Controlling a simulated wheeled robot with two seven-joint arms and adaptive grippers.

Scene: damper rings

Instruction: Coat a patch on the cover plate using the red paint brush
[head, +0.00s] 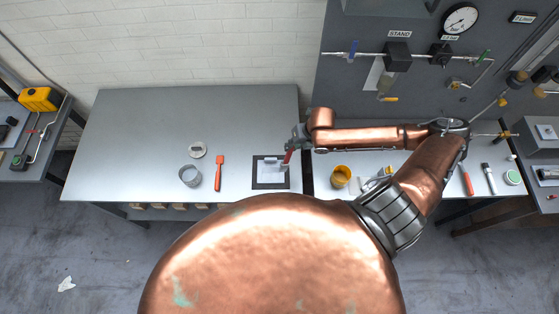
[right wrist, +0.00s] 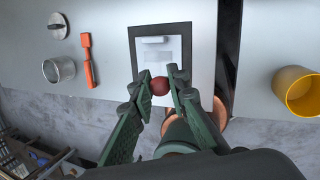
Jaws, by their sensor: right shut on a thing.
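My right gripper (head: 291,146) is over the table's right part, at the upper right of the cover plate. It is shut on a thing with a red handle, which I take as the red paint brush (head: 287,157). In the right wrist view the fingers of my right gripper (right wrist: 160,84) close around its round dark red end (right wrist: 160,87); its bristles are hidden. The cover plate (head: 271,179) is pale in a dark frame and lies flat; it also shows in the right wrist view (right wrist: 145,66), bearing small grey rectangles. My left gripper is out of view.
Left of the plate lie an orange-red flat tool (head: 219,173), an open metal can (head: 190,176) and a round lid (head: 198,149). A yellow cup (head: 341,176) stands on the right bench beyond a gap. The table's left part (head: 120,150) is clear.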

